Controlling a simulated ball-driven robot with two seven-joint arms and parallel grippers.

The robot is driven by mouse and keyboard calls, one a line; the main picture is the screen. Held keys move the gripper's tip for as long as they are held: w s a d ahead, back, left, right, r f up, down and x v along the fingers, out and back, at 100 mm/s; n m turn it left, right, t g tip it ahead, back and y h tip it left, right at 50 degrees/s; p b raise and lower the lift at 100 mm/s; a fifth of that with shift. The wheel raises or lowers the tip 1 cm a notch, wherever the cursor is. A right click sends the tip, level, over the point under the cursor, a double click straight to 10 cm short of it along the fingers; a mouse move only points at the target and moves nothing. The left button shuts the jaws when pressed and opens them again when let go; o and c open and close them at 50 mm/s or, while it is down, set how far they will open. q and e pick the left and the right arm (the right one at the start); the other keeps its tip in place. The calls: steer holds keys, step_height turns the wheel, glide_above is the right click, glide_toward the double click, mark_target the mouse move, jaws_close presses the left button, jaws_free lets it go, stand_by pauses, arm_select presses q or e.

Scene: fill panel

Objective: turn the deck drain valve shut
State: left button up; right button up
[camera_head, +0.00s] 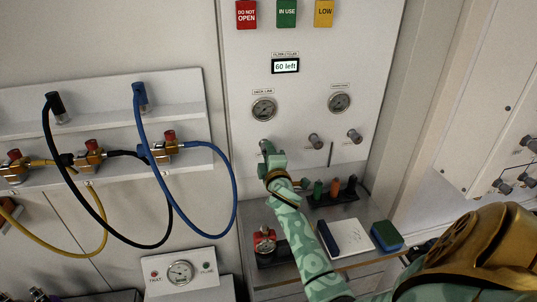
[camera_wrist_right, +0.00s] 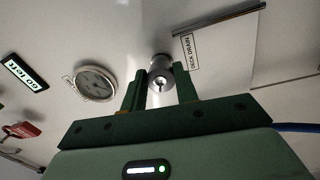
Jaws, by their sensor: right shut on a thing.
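The deck drain valve is a round silver knob (camera_wrist_right: 161,80) on the white panel (camera_head: 295,35), with a slotted face towards the camera in the right wrist view. A label (camera_wrist_right: 189,52) reading DECK DRAIN sits beside it. My right gripper (camera_wrist_right: 160,90) is shut on the knob, one dark green finger on each side. In the head view my right gripper (camera_head: 267,150) is at the panel below the left gauge (camera_head: 264,108) and hides most of the knob. How far the valve is turned cannot be told. My left gripper is not in view.
Two more knobs (camera_head: 315,141) (camera_head: 354,136) stick out to the right. Blue (camera_head: 235,190) and black (camera_head: 108,234) hoses hang at the left. Below the panel, a shelf holds a red-topped device (camera_head: 264,240), a notepad (camera_head: 348,238) and a blue-green block (camera_head: 387,236).

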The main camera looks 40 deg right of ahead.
steer(key=shift+a+f+m+g+p, duration=0.15)
steer(key=shift+m+p, duration=0.7)
steer(key=shift+m, duration=1.5)
steer(key=shift+d+m+g+p, duration=0.15)
steer(key=shift+m+p, duration=0.75)
steer(key=shift+m, duration=1.4)
steer(key=shift+a+f+m+g+p, duration=0.15)
steer(key=shift+m+p, duration=0.7)
steer(key=shift+m, duration=1.5)
steer(key=o, duration=1)
steer(key=shift+c, duration=0.2)
steer(key=shift+w+r, duration=0.1)
